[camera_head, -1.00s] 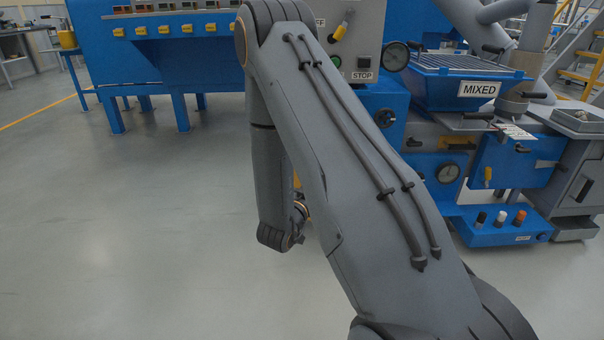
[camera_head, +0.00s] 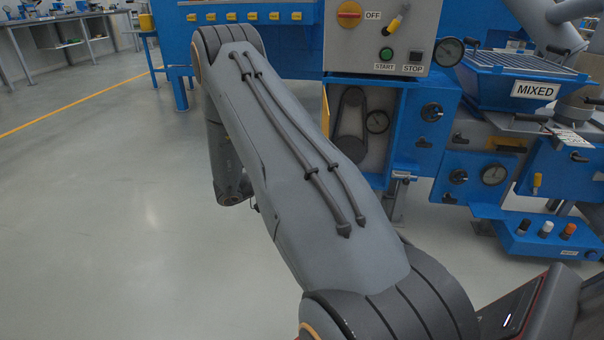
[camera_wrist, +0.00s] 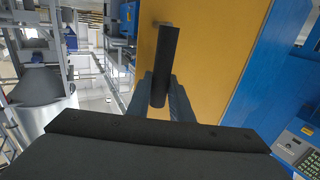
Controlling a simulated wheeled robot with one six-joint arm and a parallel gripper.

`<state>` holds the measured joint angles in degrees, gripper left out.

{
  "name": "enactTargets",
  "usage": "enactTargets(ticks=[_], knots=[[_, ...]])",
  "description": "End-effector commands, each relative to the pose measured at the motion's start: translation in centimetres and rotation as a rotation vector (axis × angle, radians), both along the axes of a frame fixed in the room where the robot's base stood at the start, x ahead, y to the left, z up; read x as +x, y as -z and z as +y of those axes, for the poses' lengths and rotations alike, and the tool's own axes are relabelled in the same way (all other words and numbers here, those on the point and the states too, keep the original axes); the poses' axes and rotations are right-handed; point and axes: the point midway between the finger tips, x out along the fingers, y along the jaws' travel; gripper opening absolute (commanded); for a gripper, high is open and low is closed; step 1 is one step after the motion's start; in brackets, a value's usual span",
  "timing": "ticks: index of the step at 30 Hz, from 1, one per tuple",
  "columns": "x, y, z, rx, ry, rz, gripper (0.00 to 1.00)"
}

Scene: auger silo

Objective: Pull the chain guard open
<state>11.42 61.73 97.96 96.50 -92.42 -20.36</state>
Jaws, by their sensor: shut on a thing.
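The chain guard (camera_wrist: 213,60) is a yellow panel filling the middle of the wrist view. A dark upright bar handle (camera_wrist: 168,50) stands out from it. My gripper (camera_wrist: 161,98) is shut on this handle, one finger on each side. In the head view the opening with the dark chain loop and its wheels (camera_head: 350,125) is uncovered. A thin yellow strip (camera_head: 325,110) shows at the opening's left edge. The rest of the guard and my gripper are hidden behind my arm there.
A control panel with START and STOP buttons (camera_head: 386,54) sits above the opening. Blue boxes with gauges and knobs (camera_head: 431,112) stand to its right, and a MIXED hopper (camera_head: 535,90) farther right. The grey floor (camera_head: 110,190) at left is clear.

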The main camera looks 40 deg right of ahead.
Motion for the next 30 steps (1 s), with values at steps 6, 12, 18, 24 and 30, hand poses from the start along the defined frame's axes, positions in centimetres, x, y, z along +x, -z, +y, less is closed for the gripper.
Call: enactTargets(ticks=[6,12,18,24,30], knots=[[0.46,-0.16,-0.94,-0.001,0.007,-0.008,0.00],[0.48,-0.18,-1.04,0.000,0.009,-0.010,0.00],[0.49,-0.20,-1.04,0.000,0.009,-0.010,0.26],[0.46,-0.14,-0.72,0.000,0.008,-0.007,0.38],[0.47,-0.12,-0.42,-0.001,0.007,-0.005,0.38]])
